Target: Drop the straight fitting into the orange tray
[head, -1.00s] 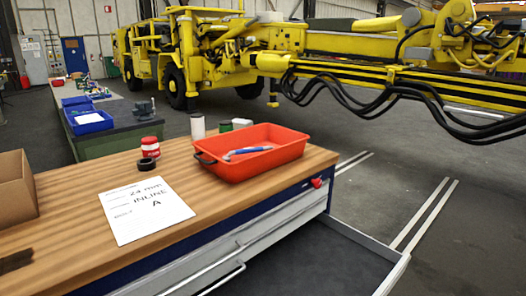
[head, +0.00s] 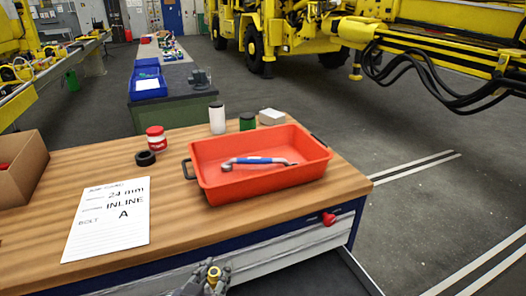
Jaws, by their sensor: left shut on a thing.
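My left gripper (head: 210,282) is at the bottom edge of the view, in front of the bench and nearer to me than the tray. It is shut on a small brass-coloured fitting (head: 213,273), whose round open end shows between the fingers. The rest of the fitting is hidden by the fingers and the picture edge. My right gripper is out of view.
A red-and-white jar (head: 156,139), a black ring (head: 145,158), a white cylinder (head: 217,119) and a green container (head: 247,122) stand behind. A cardboard box (head: 25,172) is at the left.

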